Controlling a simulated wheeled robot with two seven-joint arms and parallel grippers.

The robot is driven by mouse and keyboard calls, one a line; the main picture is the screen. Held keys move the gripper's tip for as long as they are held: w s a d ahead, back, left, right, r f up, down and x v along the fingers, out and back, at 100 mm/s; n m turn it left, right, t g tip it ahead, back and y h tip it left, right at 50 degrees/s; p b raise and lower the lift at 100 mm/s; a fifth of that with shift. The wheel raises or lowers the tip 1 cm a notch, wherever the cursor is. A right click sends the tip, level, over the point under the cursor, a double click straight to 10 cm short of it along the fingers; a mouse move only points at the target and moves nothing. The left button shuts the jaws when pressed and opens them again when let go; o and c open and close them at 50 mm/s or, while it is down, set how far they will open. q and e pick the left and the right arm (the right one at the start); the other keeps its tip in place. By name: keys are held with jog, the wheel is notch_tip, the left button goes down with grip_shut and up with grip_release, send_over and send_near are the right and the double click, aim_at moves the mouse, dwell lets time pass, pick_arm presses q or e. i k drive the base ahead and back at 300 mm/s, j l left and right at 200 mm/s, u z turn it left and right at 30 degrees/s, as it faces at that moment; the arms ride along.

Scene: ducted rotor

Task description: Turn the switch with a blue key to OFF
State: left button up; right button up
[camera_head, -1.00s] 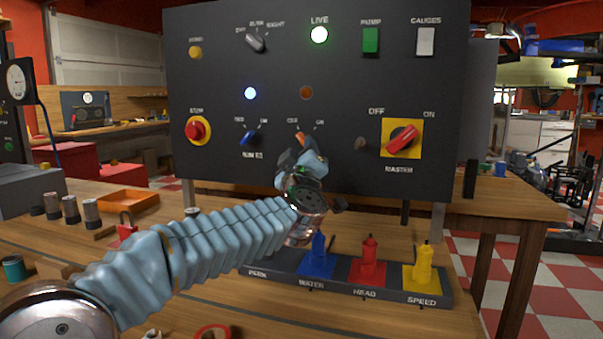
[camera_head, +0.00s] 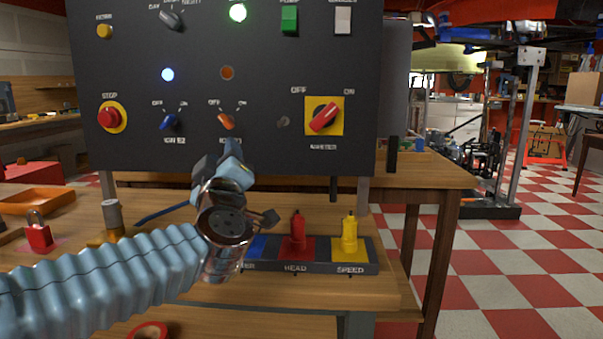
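The blue key switch (camera_head: 168,122) is on the lower left of the dark panel, between the red stop button and an orange key switch (camera_head: 226,121). OFF is printed at its upper left and ON at its upper right. Its blue key tilts toward the upper right, the ON side. My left gripper (camera_head: 222,158) is in front of the panel, just below the orange switch and to the lower right of the blue one. I see it from behind, so its finger gap is unclear. Nothing shows held in it. My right gripper is out of view.
The panel (camera_head: 270,55) also carries a red stop button (camera_head: 110,117) and a red master switch (camera_head: 323,117) on yellow. Red (camera_head: 297,235) and yellow (camera_head: 349,234) levers stand below, right of my gripper. A red padlock (camera_head: 39,234) is on the bench at left.

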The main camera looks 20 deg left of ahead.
aim_at(171, 119)
jog(key=k+l, duration=0.7)
jog(key=k, duration=0.2)
